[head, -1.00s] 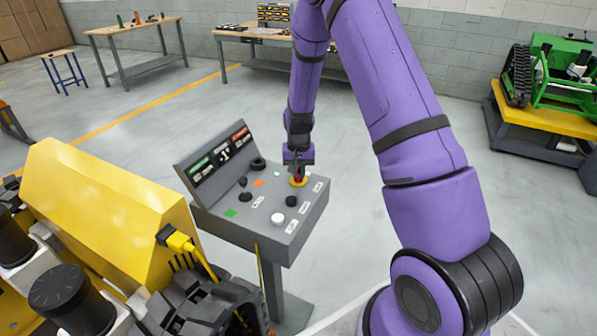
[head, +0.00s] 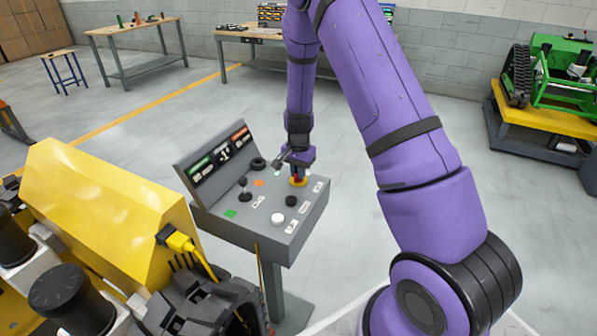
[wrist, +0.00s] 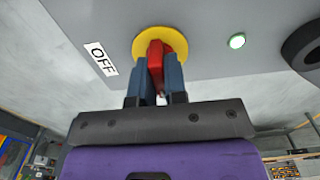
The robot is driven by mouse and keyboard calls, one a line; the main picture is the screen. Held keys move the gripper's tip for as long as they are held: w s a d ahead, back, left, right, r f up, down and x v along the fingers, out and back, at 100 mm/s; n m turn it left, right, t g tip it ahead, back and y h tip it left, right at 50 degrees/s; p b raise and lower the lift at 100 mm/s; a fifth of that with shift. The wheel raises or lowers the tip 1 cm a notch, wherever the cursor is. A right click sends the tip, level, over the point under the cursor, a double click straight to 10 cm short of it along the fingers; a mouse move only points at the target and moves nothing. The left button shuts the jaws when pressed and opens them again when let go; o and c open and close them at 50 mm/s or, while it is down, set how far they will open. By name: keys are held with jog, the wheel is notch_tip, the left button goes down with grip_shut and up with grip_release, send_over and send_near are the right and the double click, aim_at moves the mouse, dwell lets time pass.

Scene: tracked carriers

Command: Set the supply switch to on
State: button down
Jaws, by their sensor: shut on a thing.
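The supply switch is a red handle (wrist: 156,62) on a round yellow plate (wrist: 178,40), set in the sloped top of the grey control console (head: 235,232). In the wrist view an OFF label (wrist: 101,59) lies to the left of the yellow plate. My gripper (wrist: 158,66) is shut on the red handle, with a blue finger on each side of it. In the head view my gripper (head: 297,176) is over the yellow plate at the console's right rear. The fingers hide part of the handle.
The console top also carries a black lever (head: 245,192), a white button (head: 278,218) and a black knob (head: 291,201). A yellow machine (head: 100,215) stands close on the left. A lit green lamp (wrist: 237,41) is right of the switch. The floor to the right is open.

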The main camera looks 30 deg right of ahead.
jog(key=c, duration=1.2)
grip_release()
jog(key=shift+o, duration=0.2)
notch_tip(320, 180, up, 11)
jog(key=shift+f, duration=0.1)
